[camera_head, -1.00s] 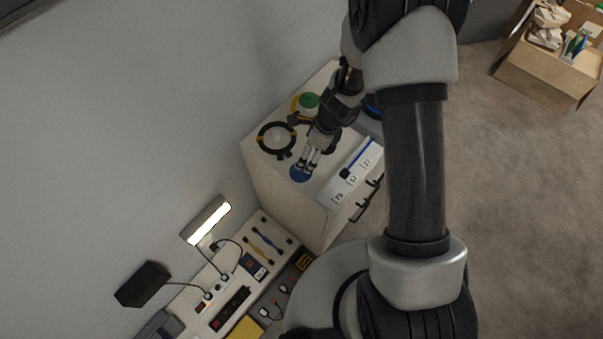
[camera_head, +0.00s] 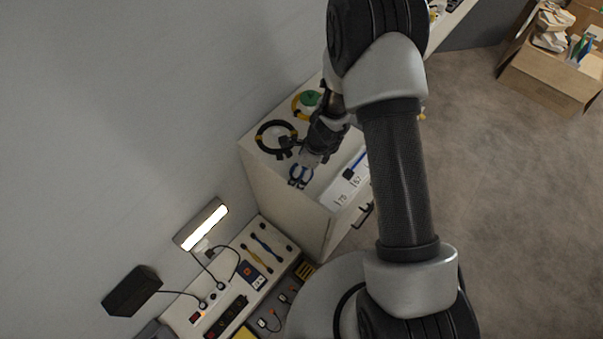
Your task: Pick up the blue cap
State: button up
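A blue item (camera_head: 293,171), which I take for the blue cap, is on the white cabinet top, near its front left part. My gripper (camera_head: 301,175) reaches down from the upper right, with its fingertips over the blue item and hiding part of it. The fingertips are small and dark in the head view. I cannot tell whether they touch the cap, or how far apart they are.
The white cabinet (camera_head: 265,178) also bears a black cable ring (camera_head: 262,132) and a green round thing (camera_head: 311,98) behind the gripper. A lower bench with tools (camera_head: 265,245) lies in front. A lit lamp (camera_head: 201,224) and a carton (camera_head: 548,82) stand apart.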

jog(key=shift+c, duration=0.3)
jog(key=c, duration=0.9)
jog(key=shift+o, duration=0.2)
jog(key=shift+r, duration=0.1)
notch_tip(320, 180, up, 20)
jog(key=p, duration=1.1)
